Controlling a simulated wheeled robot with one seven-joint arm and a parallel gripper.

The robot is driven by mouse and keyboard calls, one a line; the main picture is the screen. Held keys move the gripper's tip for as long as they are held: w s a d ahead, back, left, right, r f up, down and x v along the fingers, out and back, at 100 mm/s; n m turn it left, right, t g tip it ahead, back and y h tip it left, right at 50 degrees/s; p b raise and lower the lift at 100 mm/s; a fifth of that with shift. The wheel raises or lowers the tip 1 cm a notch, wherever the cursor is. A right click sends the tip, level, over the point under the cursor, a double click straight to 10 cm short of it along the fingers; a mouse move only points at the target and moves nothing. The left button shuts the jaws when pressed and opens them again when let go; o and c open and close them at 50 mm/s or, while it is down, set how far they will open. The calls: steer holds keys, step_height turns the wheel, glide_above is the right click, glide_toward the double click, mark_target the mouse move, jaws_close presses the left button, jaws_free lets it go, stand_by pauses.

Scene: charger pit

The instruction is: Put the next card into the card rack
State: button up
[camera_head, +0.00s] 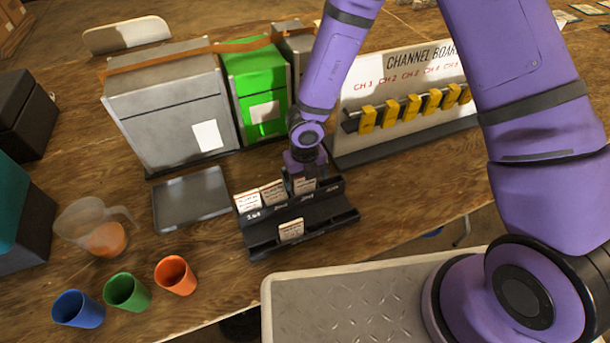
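The black card rack (262,238) stands on the wooden table in the middle of the view. It has a back row and a lower front row. Two white cards with red print, a left card (248,201) and a second card (274,193), stand side by side at the left of the back row. A third card (305,186) is at the back row under my gripper (300,176). Another card (291,229) stands in the front row. My gripper points down at the back row; its fingers are small and dark, so whether they grip the third card is unclear.
A grey tray (190,199) lies left of the rack. Grey and green boxes (255,85) stand behind it. The channel board (405,95) with yellow tags stands close at the right rear. A clear jug (90,228) and blue, green and orange cups (176,275) stand front left.

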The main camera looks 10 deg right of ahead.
step_height(320, 180, up, 11)
steer(key=shift+f, duration=0.1)
stand_by(0.7)
steer(key=shift+w, duration=0.1)
